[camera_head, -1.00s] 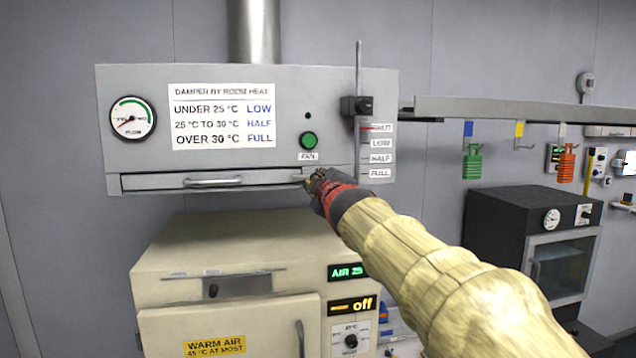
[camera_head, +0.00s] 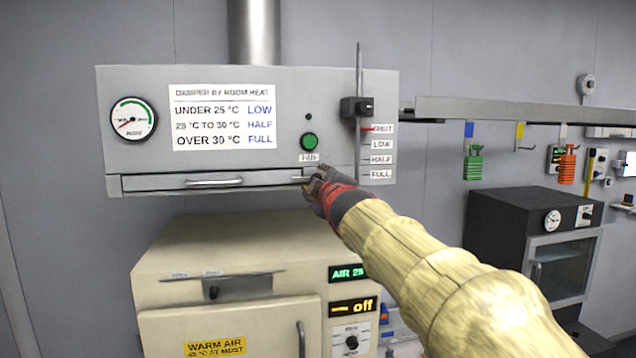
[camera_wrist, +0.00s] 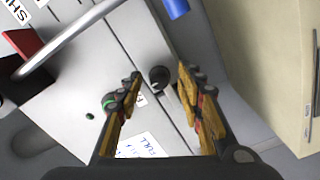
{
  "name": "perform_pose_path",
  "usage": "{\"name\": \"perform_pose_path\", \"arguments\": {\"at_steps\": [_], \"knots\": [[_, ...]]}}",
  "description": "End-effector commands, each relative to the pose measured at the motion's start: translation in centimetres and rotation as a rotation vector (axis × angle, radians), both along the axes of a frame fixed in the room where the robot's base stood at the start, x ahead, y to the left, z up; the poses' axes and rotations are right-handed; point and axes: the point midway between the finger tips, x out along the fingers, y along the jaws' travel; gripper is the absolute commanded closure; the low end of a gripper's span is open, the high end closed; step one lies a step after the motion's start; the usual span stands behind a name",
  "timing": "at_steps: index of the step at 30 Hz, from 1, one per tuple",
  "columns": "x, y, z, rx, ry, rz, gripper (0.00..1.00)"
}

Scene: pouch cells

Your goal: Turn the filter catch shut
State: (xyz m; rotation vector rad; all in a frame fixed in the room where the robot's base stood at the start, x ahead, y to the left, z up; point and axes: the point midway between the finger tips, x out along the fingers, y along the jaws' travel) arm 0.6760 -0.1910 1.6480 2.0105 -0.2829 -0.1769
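The filter catch shows in the wrist view as a dark round knob (camera_wrist: 160,77) on the grey hood front, just beyond and between my fingertips. My gripper (camera_wrist: 160,82) is open, with one yellow-and-black finger on either side of the knob's line. I cannot tell whether either finger touches it. In the head view my gripper (camera_head: 318,178) is at the right end of the filter drawer (camera_head: 150,184) and hides most of the catch. The drawer front looks flush under the hood (camera_head: 240,75).
The green fan button (camera_head: 309,141) is just above my gripper. The damper rod (camera_head: 359,70) and its scale stand to the right. The beige warm-air oven (camera_head: 230,240) is below. A rail (camera_head: 520,110) runs along the right wall.

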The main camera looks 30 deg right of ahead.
Motion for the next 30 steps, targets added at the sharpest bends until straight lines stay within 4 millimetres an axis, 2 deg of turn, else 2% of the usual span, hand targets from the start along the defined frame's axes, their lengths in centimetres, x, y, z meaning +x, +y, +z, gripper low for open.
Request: {"name": "perform_pose_path", "arguments": {"at_steps": [10,24,30], "knots": [[-0.7,0.2,0.1,0.0,-0.001,0.0,0.62],[-8.3,2.4,0.0,0.0,-0.001,0.0,0.62],[-9.8,2.9,0.0,-0.002,0.0,0.0,0.62]]}}
